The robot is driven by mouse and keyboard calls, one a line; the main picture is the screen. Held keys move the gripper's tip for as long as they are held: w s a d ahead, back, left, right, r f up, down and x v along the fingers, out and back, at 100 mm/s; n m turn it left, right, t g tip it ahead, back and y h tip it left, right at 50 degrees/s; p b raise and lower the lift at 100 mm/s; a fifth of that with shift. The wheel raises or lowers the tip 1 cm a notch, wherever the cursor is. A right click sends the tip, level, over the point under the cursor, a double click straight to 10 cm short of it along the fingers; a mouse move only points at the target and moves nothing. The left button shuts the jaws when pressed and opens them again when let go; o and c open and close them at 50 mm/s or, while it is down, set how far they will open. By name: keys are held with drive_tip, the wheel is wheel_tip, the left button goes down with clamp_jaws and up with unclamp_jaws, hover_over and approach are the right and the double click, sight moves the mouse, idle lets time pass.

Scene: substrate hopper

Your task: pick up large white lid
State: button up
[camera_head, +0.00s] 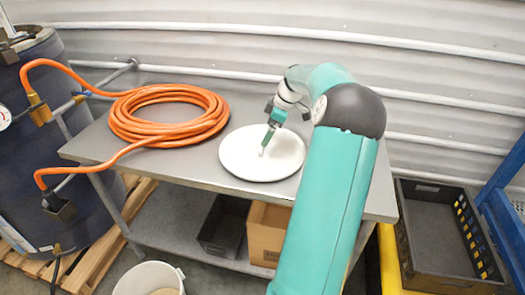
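The large white lid (240,160) is a round white disc lying flat on the grey metal table (205,180), right of its middle. My gripper (264,150) points down over the lid's centre. Its tip seems to touch the lid or hover just above it; I cannot tell which. The fingers are too small to show whether they are apart or closed. My teal arm covers the table to the right of the lid.
A coiled orange hose (170,140) lies left of the lid and runs to a dark drum (50,185). A white bucket (150,276) stands on the floor in front. A cardboard box (266,236) and black bin (222,226) sit below. A black crate (440,285) is at right.

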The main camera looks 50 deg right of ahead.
sight(262, 148)
drive_tip(key=shift+x, duration=2.75)
drive_tip(key=shift+s, duration=0.1)
drive_tip(key=c, duration=0.7)
drive_tip(key=shift+d, duration=0.1)
drive_tip(key=shift+c, duration=0.2)
